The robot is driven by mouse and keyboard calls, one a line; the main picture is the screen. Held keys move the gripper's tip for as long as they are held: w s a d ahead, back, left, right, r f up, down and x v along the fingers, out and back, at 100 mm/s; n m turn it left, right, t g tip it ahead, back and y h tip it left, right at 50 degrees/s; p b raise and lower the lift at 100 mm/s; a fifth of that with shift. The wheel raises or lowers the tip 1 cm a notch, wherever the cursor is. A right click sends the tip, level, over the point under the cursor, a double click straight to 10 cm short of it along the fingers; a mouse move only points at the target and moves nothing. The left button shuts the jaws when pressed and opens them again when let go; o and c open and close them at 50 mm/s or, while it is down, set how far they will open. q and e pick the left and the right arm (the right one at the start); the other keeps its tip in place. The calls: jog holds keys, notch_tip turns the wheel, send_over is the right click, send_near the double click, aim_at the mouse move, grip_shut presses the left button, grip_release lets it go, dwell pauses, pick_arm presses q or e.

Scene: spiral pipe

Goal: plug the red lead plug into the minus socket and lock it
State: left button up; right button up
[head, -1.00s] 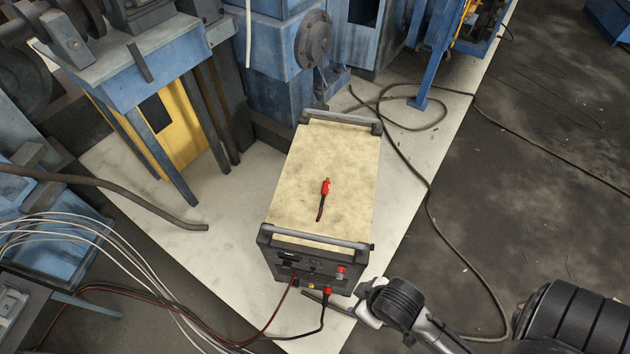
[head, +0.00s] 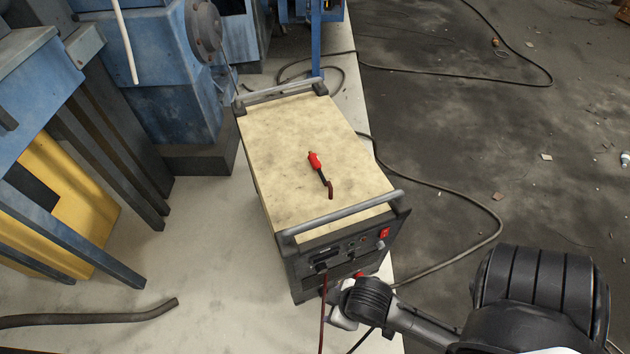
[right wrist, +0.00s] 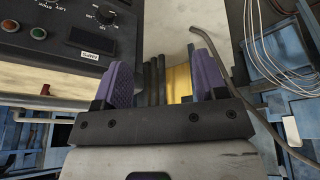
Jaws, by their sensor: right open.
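The red lead plug (head: 315,160) lies on the cream top of the machine (head: 285,130), with a short dark lead end. The front panel (head: 345,252) has a dark cable plugged in at its left; the minus socket cannot be made out. A red plug or socket part at the panel's lower right is partly hidden by my right arm. My right gripper (head: 342,318) is low before the panel. The right wrist view shows its purple fingers (right wrist: 158,85) open and empty, beside the panel (right wrist: 70,30). My left gripper is not in view.
Handles (head: 340,217) cross the top's front and back edges. Blue machinery (head: 160,85) and a yellow panel (head: 60,205) stand at left. A dark hose (head: 90,315) lies at lower left. A black cable (head: 470,240) loops over the open floor at right.

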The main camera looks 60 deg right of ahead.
jog(key=w+f+t+b, duration=0.1)
jog(key=w+f+b, duration=0.2)
jog(key=f+b, duration=0.2)
jog(key=w+d+r+n+t+h, duration=0.15)
jog(key=w+d+r, duration=0.25)
jog(key=w+r, duration=0.5)
jog(key=w+d+r+n+t+h, duration=0.15)
jog(key=w+d+r, duration=0.4)
jog(key=w, duration=0.55)
jog(key=w+d+r+n+t+h, duration=0.1)
jog(key=w+d+r+t, duration=0.15)
jog(key=w+r, duration=0.65)
jog(key=m+g+y+b, duration=0.1)
jog(key=m+g+y, duration=0.3)
jog(key=m+g, duration=0.8)
send_over(316, 162)
notch_tip(316, 162, down, 10)
jog(key=m+t, duration=0.2)
notch_tip(316, 162, down, 8)
jog(key=shift+d+r+b, duration=0.1)
jog(key=shift+b, duration=0.65)
jog(key=shift+f+b, duration=0.75)
jog(key=shift+f, duration=1.9)
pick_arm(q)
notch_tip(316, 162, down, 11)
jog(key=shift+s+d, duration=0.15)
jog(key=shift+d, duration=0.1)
